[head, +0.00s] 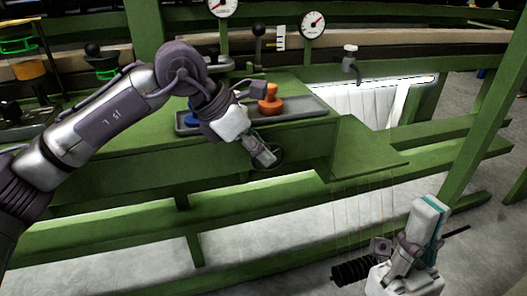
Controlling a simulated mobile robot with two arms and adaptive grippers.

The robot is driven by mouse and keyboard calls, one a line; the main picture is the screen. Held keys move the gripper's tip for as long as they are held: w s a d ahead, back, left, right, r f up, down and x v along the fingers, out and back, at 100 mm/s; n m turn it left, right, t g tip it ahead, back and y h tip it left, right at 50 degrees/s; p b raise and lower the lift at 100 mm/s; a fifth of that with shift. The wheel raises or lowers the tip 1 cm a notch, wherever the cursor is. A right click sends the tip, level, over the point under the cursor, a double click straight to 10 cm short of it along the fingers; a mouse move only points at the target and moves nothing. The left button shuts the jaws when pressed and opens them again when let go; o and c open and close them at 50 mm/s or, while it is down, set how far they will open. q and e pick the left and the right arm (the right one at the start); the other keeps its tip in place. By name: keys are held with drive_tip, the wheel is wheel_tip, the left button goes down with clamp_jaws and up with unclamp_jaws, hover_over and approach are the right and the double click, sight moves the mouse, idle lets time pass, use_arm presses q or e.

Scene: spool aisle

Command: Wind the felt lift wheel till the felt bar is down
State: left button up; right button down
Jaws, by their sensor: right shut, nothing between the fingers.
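A small dark round wheel (278,155), likely the felt lift wheel, sits on the front of the green bench below the tray. My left gripper (265,157) is at this wheel and covers much of it. I cannot tell whether its fingers touch or grip the rim. My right gripper (432,208) is at the lower right, shut and empty, well away from the wheel. I cannot tell which part is the felt bar. Long pale beige rolls lie behind the bench, partly hidden by green posts and my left arm.
A grey tray (310,107) on the bench holds an orange spool (270,100) and a blue piece (193,118). Two dial gauges, one here (313,25), stand behind. Green rails (235,212) cross in front. Thin threads run down to a black coil (354,271) beside my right gripper.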

use_arm(q)
drive_tip(key=v, duration=1.1)
drive_tip(key=shift+a, duration=0.15)
drive_tip(key=shift+r, duration=0.1)
